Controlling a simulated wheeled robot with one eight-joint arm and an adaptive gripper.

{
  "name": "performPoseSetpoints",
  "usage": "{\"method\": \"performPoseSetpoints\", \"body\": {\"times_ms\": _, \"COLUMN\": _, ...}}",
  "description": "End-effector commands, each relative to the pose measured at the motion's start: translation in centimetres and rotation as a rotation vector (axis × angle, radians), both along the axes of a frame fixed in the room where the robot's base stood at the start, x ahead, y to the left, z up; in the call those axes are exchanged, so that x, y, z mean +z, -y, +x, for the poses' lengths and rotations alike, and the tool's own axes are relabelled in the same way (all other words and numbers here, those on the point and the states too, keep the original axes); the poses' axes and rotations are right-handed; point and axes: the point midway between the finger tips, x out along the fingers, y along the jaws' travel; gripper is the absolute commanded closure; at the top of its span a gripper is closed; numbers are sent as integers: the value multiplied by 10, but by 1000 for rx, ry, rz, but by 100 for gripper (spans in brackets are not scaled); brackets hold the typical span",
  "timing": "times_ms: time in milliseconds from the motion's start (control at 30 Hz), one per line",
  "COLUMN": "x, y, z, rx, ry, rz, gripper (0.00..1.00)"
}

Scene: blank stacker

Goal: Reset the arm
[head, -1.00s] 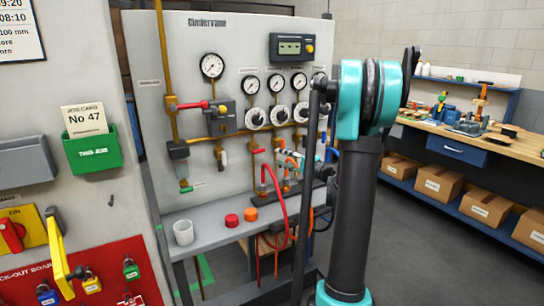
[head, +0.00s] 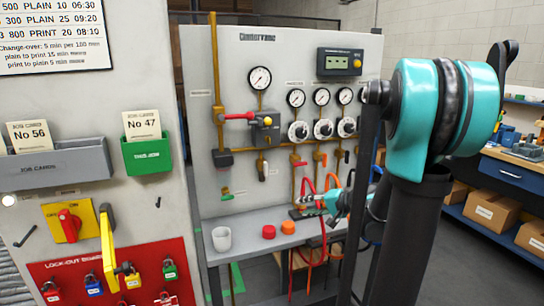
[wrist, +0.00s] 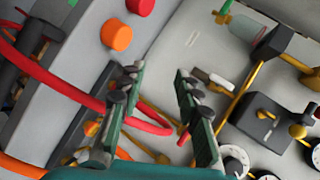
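My gripper (head: 308,206) is in front of the gauge panel (head: 228,107), just above the grey bench (head: 251,246), partly hidden by my arm in the head view. In the wrist view my gripper (wrist: 158,76) has its two dark green fingers apart with nothing between them. A red hose (wrist: 60,84) and part of the panel show behind and below the fingers. My arm stands large at the right of the head view.
A white cup (head: 221,239), a red cap (head: 268,231) and an orange cap (head: 288,226) stand on the bench. Gauges, valves and pipes cover the panel. At left are a green card holder (head: 148,153) and a red lock-out board (head: 75,276). A workbench stands at right.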

Motion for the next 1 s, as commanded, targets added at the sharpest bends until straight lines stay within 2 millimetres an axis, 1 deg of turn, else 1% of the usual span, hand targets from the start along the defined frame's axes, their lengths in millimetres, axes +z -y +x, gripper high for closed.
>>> {"method": "performPoseSetpoints", "body": {"times_ms": 33, "x": -13, "y": -12, "z": -23, "rx": 33, "ry": -26, "rz": -83, "gripper": 67}}
{"method": "performPoseSetpoints", "body": {"times_ms": 67, "x": -21, "y": -15, "z": -36, "rx": 50, "ry": -41, "rz": -136, "gripper": 67}}
{"method": "performPoseSetpoints", "body": {"times_ms": 100, "x": -32, "y": -18, "z": -53, "rx": 73, "ry": -60, "rz": -208, "gripper": 67}}
{"method": "performPoseSetpoints", "body": {"times_ms": 167, "x": -48, "y": -20, "z": -79, "rx": 108, "ry": -86, "rz": -317, "gripper": 67}}
{"method": "performPoseSetpoints", "body": {"times_ms": 200, "x": -59, "y": -20, "z": -96, "rx": 131, "ry": -102, "rz": -391, "gripper": 67}}
{"method": "performPoseSetpoints", "body": {"times_ms": 267, "x": -73, "y": -16, "z": -121, "rx": 164, "ry": -122, "rz": -501, "gripper": 67}}
{"method": "performPoseSetpoints", "body": {"times_ms": 300, "x": -82, "y": -11, "z": -138, "rx": 185, "ry": -135, "rz": -575, "gripper": 67}}
{"method": "performPoseSetpoints", "body": {"times_ms": 400, "x": -101, "y": 3, "z": -174, "rx": 232, "ry": -156, "rz": -745, "gripper": 67}}
{"method": "performPoseSetpoints", "body": {"times_ms": 500, "x": -113, "y": 20, "z": -200, "rx": 267, "ry": -169, "rz": -885, "gripper": 67}}
{"method": "performPoseSetpoints", "body": {"times_ms": 600, "x": -120, "y": 33, "z": -216, "rx": 288, "ry": -174, "rz": -980, "gripper": 67}}
{"method": "performPoseSetpoints", "body": {"times_ms": 700, "x": -123, "y": 41, "z": -224, "rx": 298, "ry": -178, "rz": -1033, "gripper": 67}}
{"method": "performPoseSetpoints", "body": {"times_ms": 1000, "x": -123, "y": 44, "z": -225, "rx": 299, "ry": -179, "rz": -1049, "gripper": 67}}
